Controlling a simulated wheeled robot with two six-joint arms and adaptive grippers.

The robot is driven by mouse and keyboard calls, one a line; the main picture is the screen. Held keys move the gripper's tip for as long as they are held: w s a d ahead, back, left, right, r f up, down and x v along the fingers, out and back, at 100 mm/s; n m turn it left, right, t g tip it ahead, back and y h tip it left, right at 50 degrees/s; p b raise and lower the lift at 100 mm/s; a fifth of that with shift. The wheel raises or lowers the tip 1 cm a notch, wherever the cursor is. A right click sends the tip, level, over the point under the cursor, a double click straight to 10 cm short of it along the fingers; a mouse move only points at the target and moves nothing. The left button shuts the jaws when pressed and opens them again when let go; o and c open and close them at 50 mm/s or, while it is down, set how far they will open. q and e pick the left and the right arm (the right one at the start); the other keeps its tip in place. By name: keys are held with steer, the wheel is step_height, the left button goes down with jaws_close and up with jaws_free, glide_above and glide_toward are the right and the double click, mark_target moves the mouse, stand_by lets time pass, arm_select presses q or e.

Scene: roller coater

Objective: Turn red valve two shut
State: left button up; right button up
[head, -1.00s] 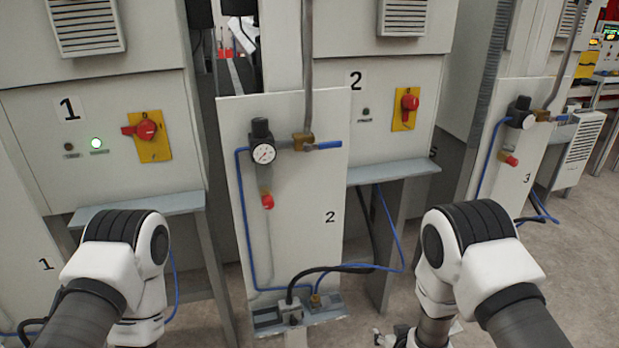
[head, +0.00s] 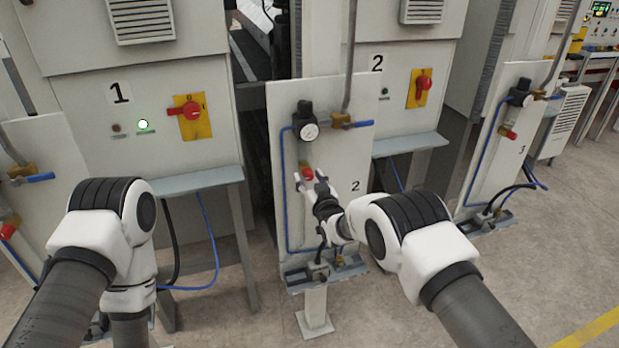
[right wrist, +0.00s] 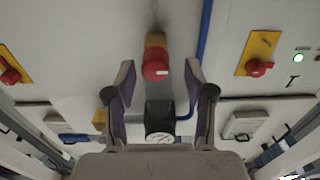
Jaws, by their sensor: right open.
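The red valve (head: 307,173) is a small red knob on a brass fitting, on the upright white panel (head: 350,225) marked 2, below the pressure gauge. In the right wrist view the valve (right wrist: 155,64) shows a short white mark on its face. My right gripper (head: 309,179) is open and reaches up to the valve from the front. In the right wrist view the valve appears between the two spread fingertips of the gripper (right wrist: 158,74); I see no clear contact. My left arm shows at the left, but its gripper is not in view.
The gauge (head: 309,131) and a blue-handled valve (head: 350,125) sit above on the same panel. Red rotary switches on yellow plates mark cabinets 1 (head: 191,115) and 2 (head: 420,88). Panel 3 (head: 497,150) stands to the right. A blue tube runs down the panel's left edge.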

steer(key=shift+w+d+f, duration=0.1)
steer(key=shift+w+d, duration=0.05)
steer(key=shift+d, duration=0.1)
jaws_close()
